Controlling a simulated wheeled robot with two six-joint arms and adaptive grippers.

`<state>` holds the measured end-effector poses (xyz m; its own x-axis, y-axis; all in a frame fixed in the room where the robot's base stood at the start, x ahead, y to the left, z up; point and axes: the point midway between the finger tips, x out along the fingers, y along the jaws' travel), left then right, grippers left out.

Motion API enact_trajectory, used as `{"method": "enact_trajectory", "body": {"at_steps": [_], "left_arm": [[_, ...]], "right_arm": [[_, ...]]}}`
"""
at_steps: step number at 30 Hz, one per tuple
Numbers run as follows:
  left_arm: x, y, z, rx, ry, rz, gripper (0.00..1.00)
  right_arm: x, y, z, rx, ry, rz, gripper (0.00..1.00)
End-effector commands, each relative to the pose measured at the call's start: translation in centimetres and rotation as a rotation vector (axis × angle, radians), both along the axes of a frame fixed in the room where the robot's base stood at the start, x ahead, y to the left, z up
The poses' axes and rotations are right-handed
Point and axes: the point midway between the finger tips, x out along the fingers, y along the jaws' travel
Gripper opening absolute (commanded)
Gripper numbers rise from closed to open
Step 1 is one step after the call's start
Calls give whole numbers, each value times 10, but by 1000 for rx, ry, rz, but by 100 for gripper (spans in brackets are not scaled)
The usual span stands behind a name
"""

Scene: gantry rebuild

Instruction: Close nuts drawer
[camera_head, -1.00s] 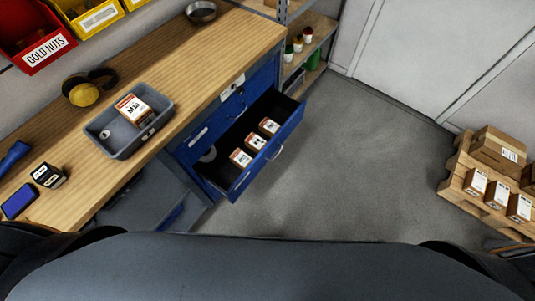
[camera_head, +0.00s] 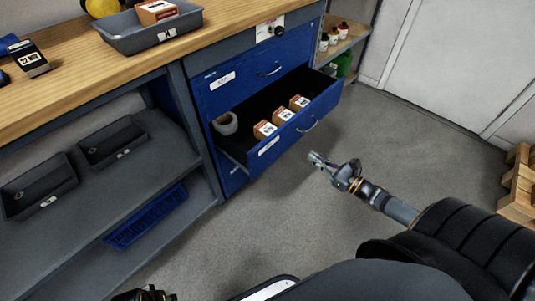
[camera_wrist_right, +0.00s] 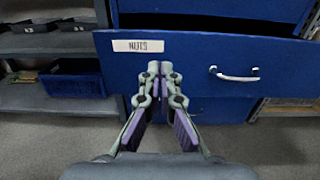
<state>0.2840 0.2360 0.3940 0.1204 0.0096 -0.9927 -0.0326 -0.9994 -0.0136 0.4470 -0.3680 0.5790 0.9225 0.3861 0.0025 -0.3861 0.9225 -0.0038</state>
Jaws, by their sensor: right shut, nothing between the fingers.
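The blue nuts drawer (camera_head: 318,112) is pulled out of the workbench cabinet. Its front also fills much of the right wrist view (camera_wrist_right: 195,75), with a white "NUTS" label (camera_wrist_right: 138,46) and a silver handle (camera_wrist_right: 234,75). My left gripper's fingers are not visible.
A closed blue drawer (camera_head: 240,85) sits above the open one. The wooden bench top (camera_head: 85,80) holds a grey tray (camera_head: 130,33). Dark bins (camera_head: 40,185) lie on the shelf at left. A pallet (camera_head: 519,180) stands at right. The floor before the drawer is clear.

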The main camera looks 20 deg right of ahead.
Motion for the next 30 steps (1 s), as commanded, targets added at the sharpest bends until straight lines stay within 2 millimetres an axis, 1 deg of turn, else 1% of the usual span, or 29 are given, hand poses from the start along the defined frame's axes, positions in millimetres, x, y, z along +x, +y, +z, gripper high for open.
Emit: {"method": "enact_trajectory", "body": {"at_steps": [4, 6, 8, 12, 13, 14, 16, 21, 24, 25, 30], "left_arm": [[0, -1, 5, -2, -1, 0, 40], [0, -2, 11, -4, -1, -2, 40], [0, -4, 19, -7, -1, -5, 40], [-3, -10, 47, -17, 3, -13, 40], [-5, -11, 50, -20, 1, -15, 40], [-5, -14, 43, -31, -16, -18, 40], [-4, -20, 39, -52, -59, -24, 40], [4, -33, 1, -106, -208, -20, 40], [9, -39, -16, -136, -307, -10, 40], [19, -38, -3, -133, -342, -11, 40], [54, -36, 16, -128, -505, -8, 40]], "right_arm": [[2, 1, 1, -1, 0, -1, 0], [5, 2, 0, 0, -1, -1, 0], [10, 3, -1, 1, 0, -2, 0], [23, 9, -2, 1, -1, -2, 0], [26, 10, -2, 2, -1, -2, 0], [34, 13, -6, 2, -4, -1, 0], [49, 20, -6, 1, -4, -2, 0], [79, 32, -8, 1, -3, -1, 0], [96, 39, -7, 2, -4, -4, 0], [95, 39, -2, 1, 0, -3, 0], [102, 42, -1, 1, 3, -2, 0]]}}
